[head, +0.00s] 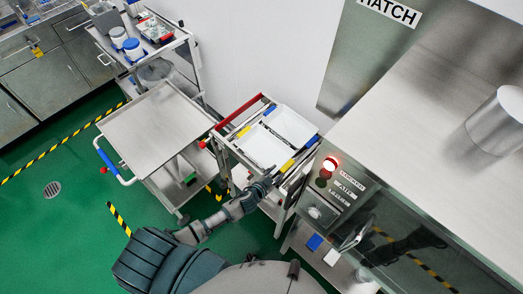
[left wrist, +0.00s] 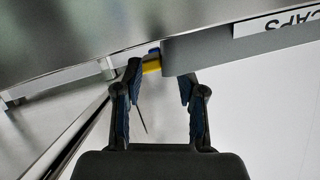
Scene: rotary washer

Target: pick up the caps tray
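The caps tray is the grey tray wall (left wrist: 240,42) across the upper right of the left wrist view, with a "CAPS" label that reads upside down. A yellow handle piece shows at its end, just beyond my left gripper (left wrist: 158,82). In the head view it appears to be the white tray (head: 262,148) with yellow ends on the small cart. My left gripper (head: 266,184) is at that cart's near side, close to the tray's near yellow end. Its fingers are apart with nothing clearly held between them; contact cannot be told. My right gripper is out of view.
A second white tray (head: 291,125) with blue ends sits beside it. A steel cart (head: 152,125) with a bare top stands to the left. A steel machine (head: 440,120) with a lit red button (head: 330,164) stands close on the right. Green floor (head: 60,215) is free at left.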

